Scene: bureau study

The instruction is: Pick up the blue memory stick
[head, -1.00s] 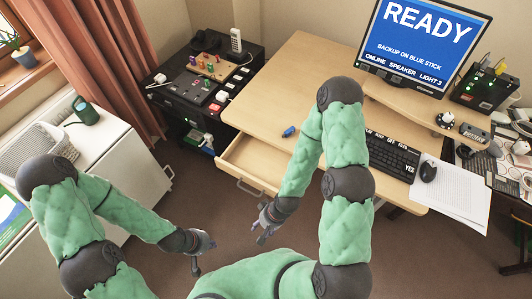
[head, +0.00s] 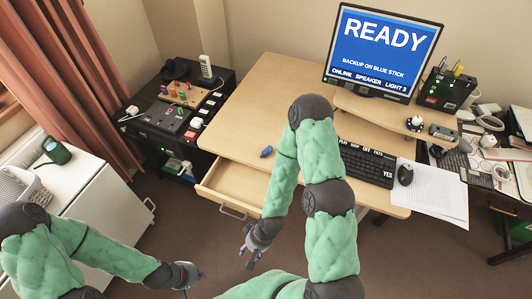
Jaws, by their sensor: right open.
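The blue memory stick (head: 266,152) lies on the wooden desk top (head: 262,100), near its front edge and left of my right arm. My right gripper (head: 247,259) is open and empty, below the desk's front edge and in front of the pulled-out drawer, well short of the stick. My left gripper (head: 190,284) is low at the bottom of the view, left of the right one; its fingers are too small and dark to tell open from shut.
An open drawer (head: 213,190) juts out under the desk. A keyboard (head: 367,165), mouse (head: 405,174) and papers (head: 436,193) lie to the right. A monitor (head: 380,50) reads "READY, BACKUP ON BLUE STICK". A black cabinet (head: 150,118) with switches stands left. Desk space behind the stick is clear.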

